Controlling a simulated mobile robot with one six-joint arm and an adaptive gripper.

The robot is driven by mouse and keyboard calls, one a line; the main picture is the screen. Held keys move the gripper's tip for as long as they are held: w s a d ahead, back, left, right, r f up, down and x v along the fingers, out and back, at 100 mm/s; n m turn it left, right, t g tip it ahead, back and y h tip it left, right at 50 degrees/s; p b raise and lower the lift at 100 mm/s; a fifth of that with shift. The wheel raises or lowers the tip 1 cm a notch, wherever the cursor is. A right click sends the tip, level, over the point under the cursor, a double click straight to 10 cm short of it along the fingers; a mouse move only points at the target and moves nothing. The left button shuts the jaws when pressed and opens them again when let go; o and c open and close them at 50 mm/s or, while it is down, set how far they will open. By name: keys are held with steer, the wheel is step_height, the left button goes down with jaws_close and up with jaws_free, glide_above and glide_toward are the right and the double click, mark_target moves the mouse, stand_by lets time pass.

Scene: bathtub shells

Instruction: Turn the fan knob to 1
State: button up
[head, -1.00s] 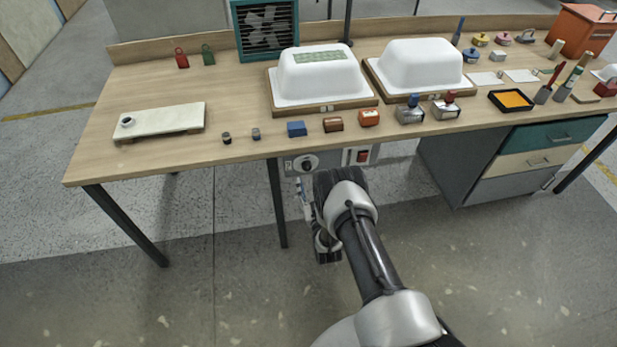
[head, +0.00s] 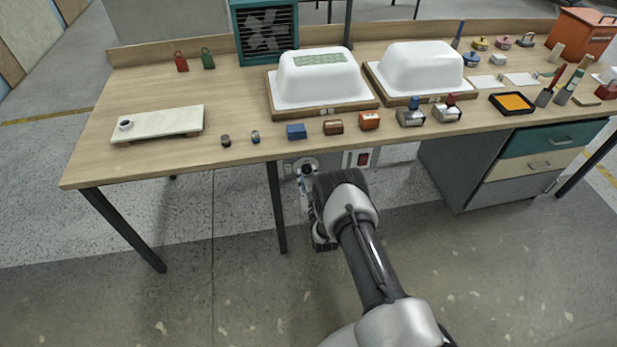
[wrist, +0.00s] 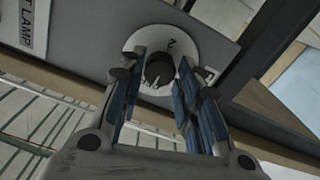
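The fan knob (wrist: 159,69) is a dark round knob with a lighter pointer mark, set on a white dial disc (wrist: 146,39) in the wrist view. A "2" shows on the disc near the knob; the other dial marks are hard to read. In the head view the dial (head: 306,166) sits on the grey panel under the table's front edge. My gripper (wrist: 158,75) is open, with one blue-padded finger on each side of the knob. I cannot tell whether either finger touches it. The fan (head: 266,30) stands at the back of the table.
A red switch (head: 364,158) sits right of the dial. A label reading "T LAMP" (wrist: 24,22) is on the panel. A table leg (head: 276,205) stands just left of my gripper. Two white tub shells (head: 321,75) and small blocks rest on the tabletop.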

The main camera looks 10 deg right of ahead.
steer(key=c, duration=0.5)
steer(key=shift+m, duration=0.3)
steer(key=m, duration=1.2)
steer(key=shift+m, duration=2.6)
steer(key=shift+a, duration=0.1)
